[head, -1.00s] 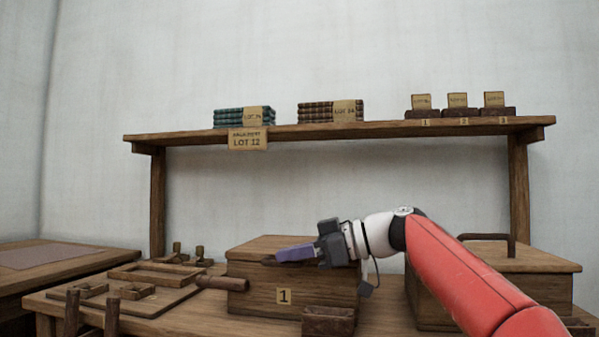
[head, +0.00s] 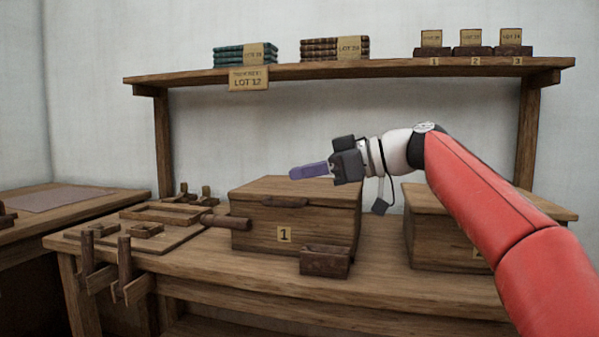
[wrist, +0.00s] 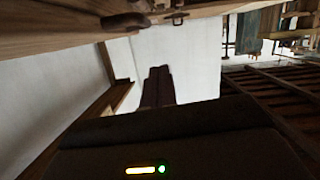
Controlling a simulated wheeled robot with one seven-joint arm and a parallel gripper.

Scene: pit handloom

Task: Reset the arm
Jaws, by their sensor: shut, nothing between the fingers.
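My gripper (head: 309,171) is at the end of my red and white arm, in the middle of the head view. Its purple fingers are shut and empty and point left. It appears above the wooden box marked 1 (head: 262,238), seemingly apart from its lid. In the wrist view the shut fingers (wrist: 158,85) show dark against a pale wall.
A small dark bin (head: 325,262) stands in front of box 1. A second wooden box (head: 430,245) is partly behind my arm. Wooden frames (head: 170,213) lie at left on the bench. A shelf (head: 400,70) above holds cloth stacks (head: 335,48) and tagged blocks.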

